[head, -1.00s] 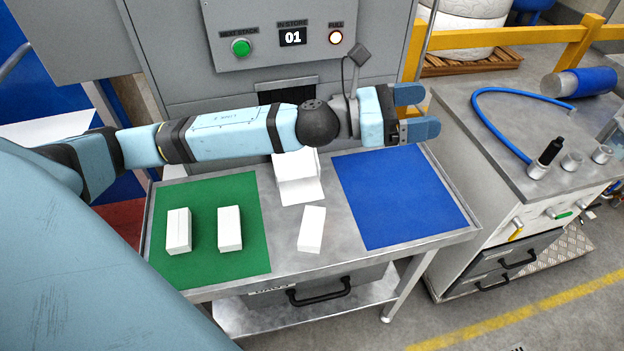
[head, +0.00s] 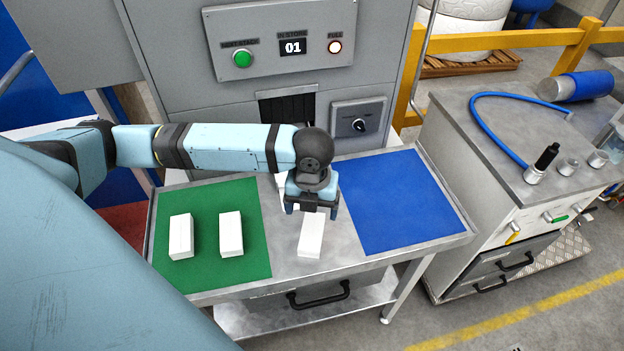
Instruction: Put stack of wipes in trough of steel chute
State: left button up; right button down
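A white block-shaped stack of wipes (head: 311,238) lies on the bare metal strip of the table between the green and blue mats. My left gripper (head: 312,208) is just behind and above its far end, fingers spread apart and pointing down, with nothing seen held. I cannot tell whether the fingers touch the stack. Two more white stacks, one at left (head: 181,237) and one beside it (head: 231,234), stand on the green mat (head: 205,268). The steel chute's trough cannot be made out clearly; my arm covers the area below the dark cabinet opening. My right gripper is out of view.
The grey cabinet (head: 230,85) with a dark opening (head: 287,108) and a "01" display (head: 292,47) stands behind the table. The blue mat (head: 398,205) is empty. A bench (head: 500,150) with a blue hose stands at right.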

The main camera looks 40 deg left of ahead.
aim_at(312, 233)
pick_arm(q)
notch_tip(312, 233, down, 6)
jog(key=shift+r, duration=0.1)
notch_tip(312, 233, down, 5)
jog(key=shift+a+f+p, duration=0.1)
jog(key=shift+f+p, duration=0.05)
jog(key=shift+p, duration=0.3)
jog(key=shift+c, duration=0.2)
jog(key=c, duration=1.1)
jog(key=shift+r, duration=0.2)
